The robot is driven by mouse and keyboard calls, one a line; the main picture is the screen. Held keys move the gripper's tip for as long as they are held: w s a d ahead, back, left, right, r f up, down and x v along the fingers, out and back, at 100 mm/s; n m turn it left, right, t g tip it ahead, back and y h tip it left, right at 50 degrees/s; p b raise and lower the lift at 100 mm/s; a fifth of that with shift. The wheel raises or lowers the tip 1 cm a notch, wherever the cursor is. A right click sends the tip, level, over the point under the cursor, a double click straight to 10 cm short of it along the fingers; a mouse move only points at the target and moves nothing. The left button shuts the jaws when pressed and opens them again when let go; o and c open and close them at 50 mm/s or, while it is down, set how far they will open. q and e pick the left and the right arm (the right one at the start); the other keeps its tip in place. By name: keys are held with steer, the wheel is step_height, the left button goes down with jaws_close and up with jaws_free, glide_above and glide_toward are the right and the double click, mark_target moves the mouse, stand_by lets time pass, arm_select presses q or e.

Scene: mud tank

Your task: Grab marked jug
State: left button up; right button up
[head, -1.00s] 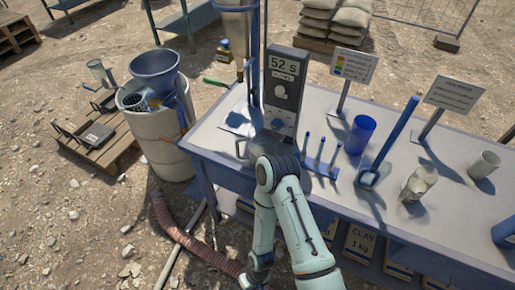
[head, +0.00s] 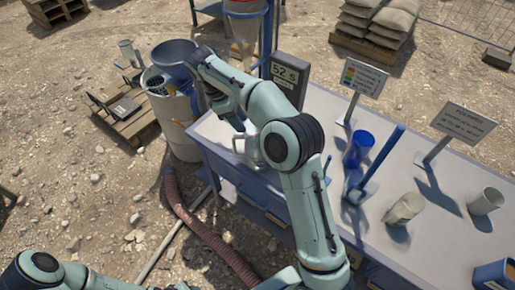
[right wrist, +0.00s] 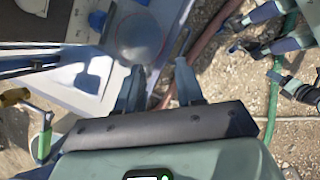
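A clear grey jug with a handle (head: 246,147) stands on the near left end of the blue bench (head: 330,215), partly hidden by my right arm. In the right wrist view a round clear vessel (right wrist: 140,38), which looks like this jug from above, lies just beyond the fingers. Its markings are too small to tell. My right gripper (head: 236,120) points down close to the jug's upper left. Its two fingers are apart and empty in the right wrist view (right wrist: 159,70). Whether they touch the jug I cannot tell.
A blue cup (head: 358,148), a pale cup (head: 404,208) and another pale cup (head: 486,201) stand further right on the bench. The display unit (head: 289,75) stands behind my arm. A hose (head: 205,228) lies on the ground.

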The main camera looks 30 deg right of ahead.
steer(key=b, duration=0.1)
glide_above(254, 148)
steer(key=a, duration=0.1)
step_height(254, 148, down, 7)
steer(key=x, duration=0.3)
steer(key=w+b+x, duration=0.1)
steer(key=shift+a+f, duration=0.1)
steer(key=shift+f, duration=0.4)
steer(key=shift+s+f, duration=0.25)
steer(key=shift+f, duration=0.05)
arm_select(q)
steer(key=s+f, duration=0.2)
steer(key=s, duration=0.1)
steer(key=shift+s+f, duration=0.15)
steer(key=shift+f, duration=0.2)
arm_select(e)
steer(key=shift+w, duration=0.1)
jaws_close()
steer(key=shift+r, duration=0.1)
